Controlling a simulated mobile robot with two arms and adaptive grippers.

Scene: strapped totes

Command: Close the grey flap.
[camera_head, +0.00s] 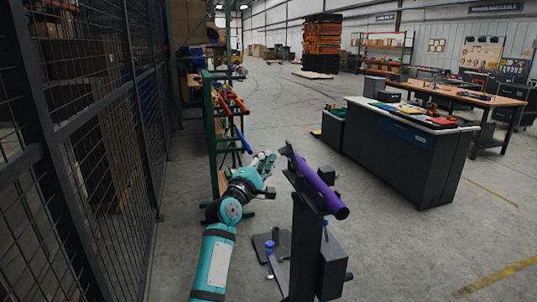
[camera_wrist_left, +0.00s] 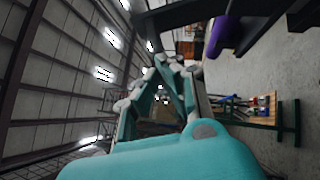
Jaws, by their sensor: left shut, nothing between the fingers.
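My left gripper (camera_head: 266,162) is shut and empty, just left of a dark stand (camera_head: 305,235) in the head view. In the left wrist view its fingers (camera_wrist_left: 172,68) come together with nothing between them. A purple tube (camera_head: 322,186) lies tilted along the top of the stand; it also shows at the top of the left wrist view (camera_wrist_left: 217,37). A dark grey box (camera_head: 336,265) is on the stand's right side. I cannot pick out a grey flap for certain in either view. My right gripper is not in view.
A green rack (camera_head: 211,125) with coloured tubes stands just beyond my left gripper. A black mesh fence (camera_head: 95,120) runs along the left. A dark counter (camera_head: 400,145) with coloured items stands at the right. The concrete floor between stand and counter is clear.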

